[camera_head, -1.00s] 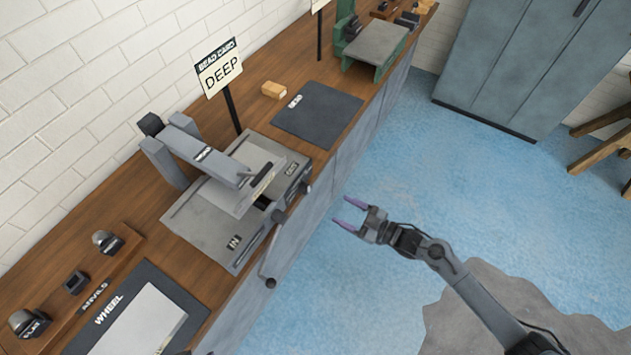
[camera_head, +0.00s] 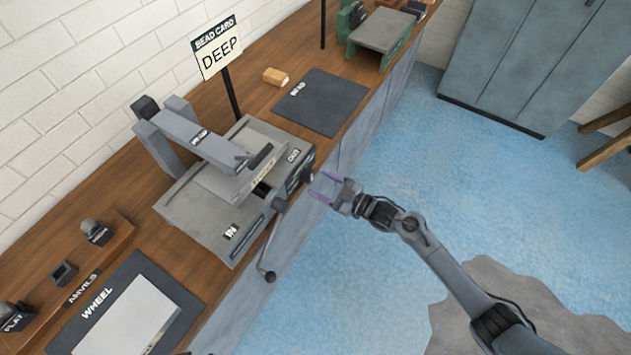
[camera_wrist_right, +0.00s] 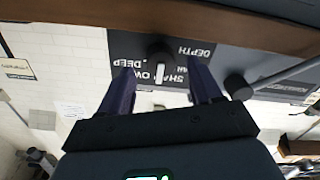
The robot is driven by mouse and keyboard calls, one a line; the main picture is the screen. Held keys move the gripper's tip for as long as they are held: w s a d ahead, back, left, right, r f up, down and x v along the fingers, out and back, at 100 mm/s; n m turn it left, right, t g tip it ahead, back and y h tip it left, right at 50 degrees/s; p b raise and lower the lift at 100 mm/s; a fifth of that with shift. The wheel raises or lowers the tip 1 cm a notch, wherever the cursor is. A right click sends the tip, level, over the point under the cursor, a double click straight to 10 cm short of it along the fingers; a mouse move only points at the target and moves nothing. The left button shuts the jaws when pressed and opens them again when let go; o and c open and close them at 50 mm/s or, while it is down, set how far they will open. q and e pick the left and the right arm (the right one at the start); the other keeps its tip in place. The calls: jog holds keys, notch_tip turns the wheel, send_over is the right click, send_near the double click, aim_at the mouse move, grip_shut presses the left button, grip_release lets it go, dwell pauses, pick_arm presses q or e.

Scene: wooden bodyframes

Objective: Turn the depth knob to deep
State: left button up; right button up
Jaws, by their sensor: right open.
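The depth knob (camera_wrist_right: 160,52) is dark and round with a white pointer bar, on a dark panel marked DEPTH, SHALLOW and DEEP, upside down in the right wrist view. The bar points down in that picture, across the SHALLOW lettering. The knob also shows on the machine's front in the head view (camera_head: 307,174). My right gripper (camera_head: 318,186) is open and empty in front of it. In the right wrist view its purple fingers (camera_wrist_right: 164,78) stand to either side of the knob, apart from it. My left gripper is not in view.
The grey bead machine (camera_head: 190,217) stands on the wooden bench, its crank (camera_head: 268,255) hanging close beside the knob. A sign (camera_head: 217,50) reads BEAD CARD DEEP. A dark mat (camera_head: 320,103) lies behind. The blue floor (camera_head: 400,140) is open.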

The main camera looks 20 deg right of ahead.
aim_at(307, 177)
jog(key=shift+x, duration=1.3)
jog(key=c, duration=1)
jog(key=shift+c, duration=0.2)
